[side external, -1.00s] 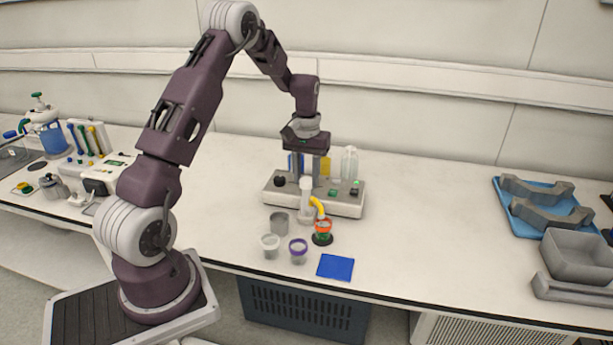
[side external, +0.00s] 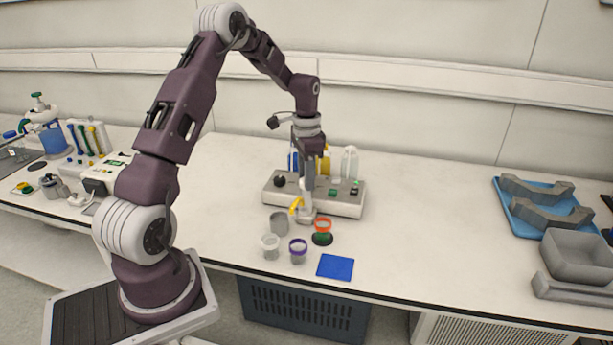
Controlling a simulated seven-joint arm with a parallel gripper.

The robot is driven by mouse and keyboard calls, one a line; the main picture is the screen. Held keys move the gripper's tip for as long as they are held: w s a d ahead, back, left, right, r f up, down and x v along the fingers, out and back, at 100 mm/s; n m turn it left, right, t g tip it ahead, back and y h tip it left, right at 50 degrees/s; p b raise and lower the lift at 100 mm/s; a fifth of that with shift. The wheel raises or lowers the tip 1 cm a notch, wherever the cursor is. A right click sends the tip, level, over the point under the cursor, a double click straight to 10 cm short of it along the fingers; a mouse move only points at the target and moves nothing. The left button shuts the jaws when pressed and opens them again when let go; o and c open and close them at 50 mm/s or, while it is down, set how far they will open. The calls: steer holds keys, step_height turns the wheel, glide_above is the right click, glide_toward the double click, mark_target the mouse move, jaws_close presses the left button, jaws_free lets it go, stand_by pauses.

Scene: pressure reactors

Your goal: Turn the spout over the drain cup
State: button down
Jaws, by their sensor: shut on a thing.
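The yellow spout (side external: 296,204) sits on a pale post (side external: 307,216) in front of the grey base unit (side external: 345,206). It points left, with its tip near the upper right of the grey cup (side external: 279,224), which may be the drain cup. I cannot tell if the tip is right over that cup. My gripper (side external: 309,182) points down above the post and is shut on the spout's top, with the grip partly hidden by the fingers.
A white-rimmed cup (side external: 270,246) and a purple-rimmed cup (side external: 298,251) stand close in front. A blue mat (side external: 335,267) lies near the table's front edge. The bench to the right is clear up to a blue tray (side external: 527,232).

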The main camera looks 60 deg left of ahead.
steer(key=m, duration=0.6)
steer(key=shift+m, duration=0.4)
stand_by(0.4)
steer(key=c, duration=1)
jaws_free()
steer(key=shift+o, duration=0.2)
step_height(320, 180, up, 7)
steer(key=shift+r, duration=0.1)
